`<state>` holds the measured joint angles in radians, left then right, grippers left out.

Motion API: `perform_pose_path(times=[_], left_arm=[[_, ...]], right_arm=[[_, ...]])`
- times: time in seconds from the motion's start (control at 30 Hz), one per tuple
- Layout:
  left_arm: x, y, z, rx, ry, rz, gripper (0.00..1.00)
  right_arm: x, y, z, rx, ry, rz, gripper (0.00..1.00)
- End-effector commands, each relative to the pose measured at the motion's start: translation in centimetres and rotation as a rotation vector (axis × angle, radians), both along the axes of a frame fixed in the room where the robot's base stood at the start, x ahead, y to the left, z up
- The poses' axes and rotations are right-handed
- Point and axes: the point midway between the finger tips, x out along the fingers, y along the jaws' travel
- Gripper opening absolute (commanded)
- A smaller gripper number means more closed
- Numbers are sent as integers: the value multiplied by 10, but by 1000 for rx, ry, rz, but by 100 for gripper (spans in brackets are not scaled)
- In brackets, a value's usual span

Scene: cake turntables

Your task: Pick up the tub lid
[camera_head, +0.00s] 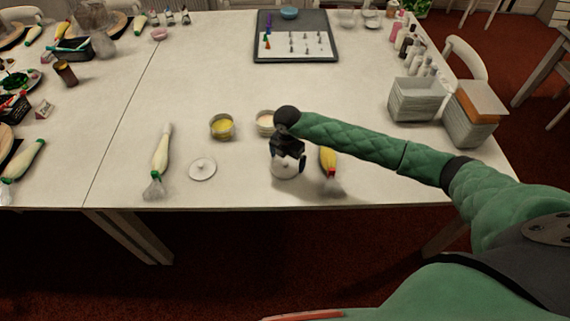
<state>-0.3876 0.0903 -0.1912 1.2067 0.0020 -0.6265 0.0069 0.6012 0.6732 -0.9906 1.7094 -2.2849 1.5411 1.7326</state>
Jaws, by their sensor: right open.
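A round white lid with a small knob (203,169) lies flat on the table near the front edge. A second white, lid-like piece (287,171) shows at my right gripper (289,165), partly covered by it. The gripper points down with its fingers apart on either side of this piece; I cannot tell whether they touch it. Behind stand two open tubs, one with yellow contents (222,127) and one with pale contents (266,122), the latter close to my right wrist. My left gripper is not in view.
A piping bag (161,158) lies left of the lid, and a yellow one (329,168) lies close right of my right gripper. White bins (416,100) stand at the right. A dark tray (294,57) lies at the back. The table's middle is clear.

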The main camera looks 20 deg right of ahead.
Motion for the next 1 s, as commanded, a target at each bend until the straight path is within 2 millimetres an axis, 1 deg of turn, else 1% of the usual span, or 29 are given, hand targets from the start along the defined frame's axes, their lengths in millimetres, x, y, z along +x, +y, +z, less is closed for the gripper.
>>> perform_pose_path(times=[0.13,0.37,0.4,0.53,0.93,0.97,1.0], left_arm=[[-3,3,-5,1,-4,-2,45],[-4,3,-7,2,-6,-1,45],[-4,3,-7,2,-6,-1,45],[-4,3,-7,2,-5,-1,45],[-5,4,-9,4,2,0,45],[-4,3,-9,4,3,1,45],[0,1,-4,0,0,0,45]], right_arm=[[0,0,-7,-1,-1,0,100],[0,-1,-8,-1,-1,0,100],[0,-1,-8,-1,-1,0,98],[0,-1,-8,-1,-1,0,73],[1,0,-5,0,-1,0,72],[1,-1,-3,0,-2,0,72],[1,0,-1,0,-2,0,72]])
